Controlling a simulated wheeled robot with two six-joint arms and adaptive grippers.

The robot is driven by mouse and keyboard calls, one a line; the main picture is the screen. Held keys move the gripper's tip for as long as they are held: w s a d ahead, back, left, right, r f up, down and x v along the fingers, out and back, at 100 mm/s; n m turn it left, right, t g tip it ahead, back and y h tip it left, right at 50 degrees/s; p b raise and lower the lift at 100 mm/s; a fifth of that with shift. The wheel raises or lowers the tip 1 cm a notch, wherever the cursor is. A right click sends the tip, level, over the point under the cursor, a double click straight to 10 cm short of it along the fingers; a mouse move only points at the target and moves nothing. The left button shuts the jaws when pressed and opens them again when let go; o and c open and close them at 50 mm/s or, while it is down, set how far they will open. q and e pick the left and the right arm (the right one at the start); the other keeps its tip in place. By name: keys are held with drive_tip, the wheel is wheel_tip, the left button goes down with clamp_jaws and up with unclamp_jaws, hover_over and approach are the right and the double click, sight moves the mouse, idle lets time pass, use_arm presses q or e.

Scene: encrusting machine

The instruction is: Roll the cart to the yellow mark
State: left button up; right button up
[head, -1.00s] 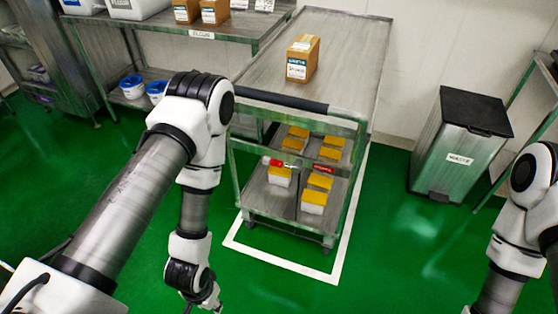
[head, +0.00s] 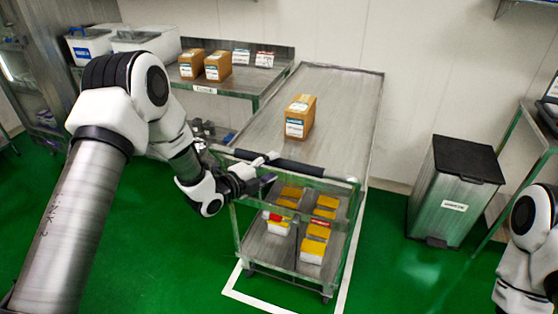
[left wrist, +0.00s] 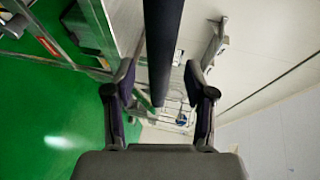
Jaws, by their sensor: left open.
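The metal cart (head: 345,95) stands inside a white floor outline (head: 265,302), with a dark handle bar (head: 300,168) across its near end. My left gripper (head: 266,170) is at the left part of this handle. In the left wrist view the dark bar (left wrist: 163,45) runs between the spread fingers of my left gripper (left wrist: 162,78), and the jaws are open around it. A cardboard box (head: 299,118) stands on the cart top, and several yellow-topped containers (head: 313,248) sit on its lower shelves. No yellow floor mark shows. My right gripper is out of view.
A steel bench (head: 235,84) with boxes and white tubs stands at the back left. A grey bin with a black lid (head: 458,200) stands right of the cart. Open green floor (head: 385,275) lies in front and to the right.

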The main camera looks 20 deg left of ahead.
sight(275, 165)
use_arm(q)
drive_tip(key=x, duration=0.3)
drive_tip(key=shift+w+d, duration=0.2)
clamp_jaws()
drive_tip(key=shift+f, duration=0.1)
